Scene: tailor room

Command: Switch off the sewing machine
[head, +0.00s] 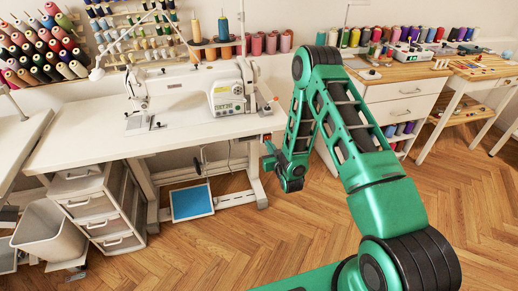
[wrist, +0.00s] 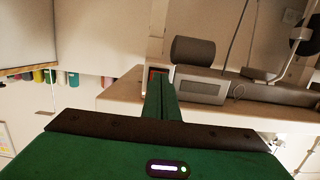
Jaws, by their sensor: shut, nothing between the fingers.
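The white sewing machine (head: 190,92) stands on a white table (head: 80,145) at the left of the head view. A small box with a red-orange part (head: 267,137) shows under the table's right front edge. My gripper (head: 269,151) is beside that box, below the tabletop edge. In the wrist view the narrow green fingers (wrist: 158,98) are together and empty. Their tips are at a small red part (wrist: 157,73), at the left end of a grey housing (wrist: 200,90). I cannot tell whether they touch it. The fingers hide part of the red piece, so its switch position is unclear.
A pedal and a blue panel (head: 192,202) are under the table. A drawer unit (head: 105,212) and a bin (head: 45,230) stand at the left. A wooden-topped cabinet (head: 408,88) stands right of my arm. The wood floor in front is clear.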

